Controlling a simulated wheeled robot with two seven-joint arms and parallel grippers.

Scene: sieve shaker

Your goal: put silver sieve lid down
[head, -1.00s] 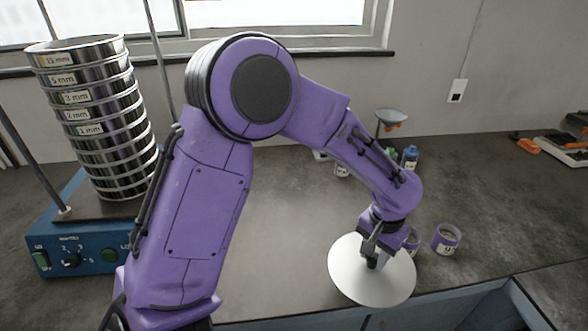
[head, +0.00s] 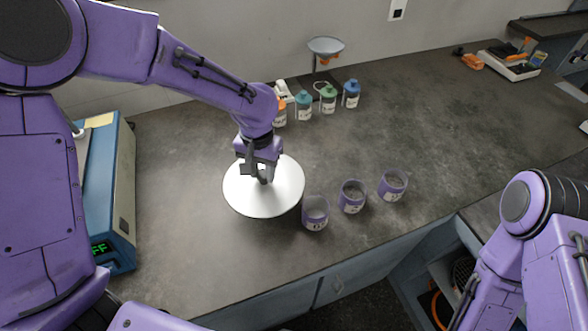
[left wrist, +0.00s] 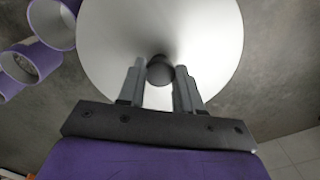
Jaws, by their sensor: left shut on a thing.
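The silver sieve lid (head: 240,196) is a pale round disc with a dark knob at its centre. It also fills the upper middle of the left wrist view (left wrist: 205,30). My left gripper (head: 264,178) is shut on the lid's knob (left wrist: 159,70), with one finger on each side of it. The lid appears over the grey worktop near its front edge, left of the purple cups; whether it touches the worktop I cannot tell. My right arm shows at the lower right of the head view, but its gripper is out of view.
Several purple-banded cups (head: 315,213) stand just right of the lid, the nearest close to its rim. Several bottles (head: 303,105) stand behind. A blue machine (head: 122,190) is at the left.

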